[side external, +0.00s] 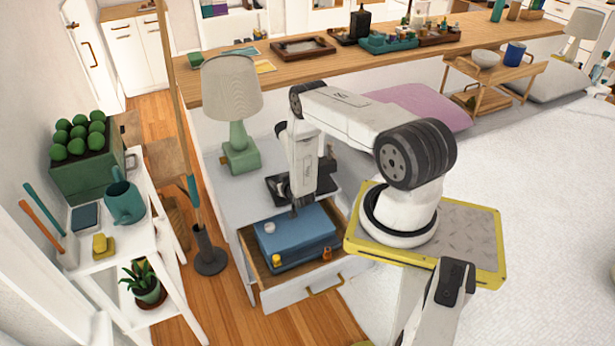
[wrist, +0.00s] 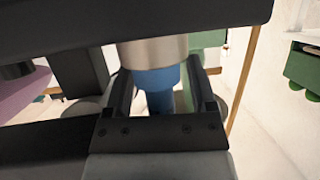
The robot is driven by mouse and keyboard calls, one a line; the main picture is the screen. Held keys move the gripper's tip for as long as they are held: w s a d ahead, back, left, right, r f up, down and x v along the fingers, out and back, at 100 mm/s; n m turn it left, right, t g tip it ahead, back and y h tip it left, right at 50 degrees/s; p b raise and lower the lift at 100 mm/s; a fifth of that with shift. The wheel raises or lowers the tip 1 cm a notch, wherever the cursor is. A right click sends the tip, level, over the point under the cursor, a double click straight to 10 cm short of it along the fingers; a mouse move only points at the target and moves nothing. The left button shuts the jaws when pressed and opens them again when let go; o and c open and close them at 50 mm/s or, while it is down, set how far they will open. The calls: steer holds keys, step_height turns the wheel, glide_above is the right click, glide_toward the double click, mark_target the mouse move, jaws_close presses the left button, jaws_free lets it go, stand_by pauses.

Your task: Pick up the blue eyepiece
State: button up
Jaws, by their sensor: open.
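My gripper (wrist: 161,88) is open in the wrist view, one dark finger on each side of a blue cylindrical piece, which I take for the blue eyepiece (wrist: 157,80). A silver metal band (wrist: 152,52) sits against its upper end. The blue piece lies between the fingers; I cannot tell whether either touches it. The eyepiece cannot be made out there.
A blue box (side external: 296,240) fills much of the open drawer (side external: 300,291), with small items on it. A green lamp (side external: 240,145) stands on the cabinet behind my arm. A white shelf (side external: 128,252) with a green planter (side external: 85,172) is at left.

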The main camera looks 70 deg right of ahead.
jaws_close()
stand_by(0.3)
steer(key=shift+r, duration=0.25)
steer(key=shift+r, duration=0.8)
steer(key=s+a+r, duration=0.8)
steer(key=s+r, duration=0.3)
steer(key=shift+s, duration=0.3)
steer(key=shift+w, duration=0.15)
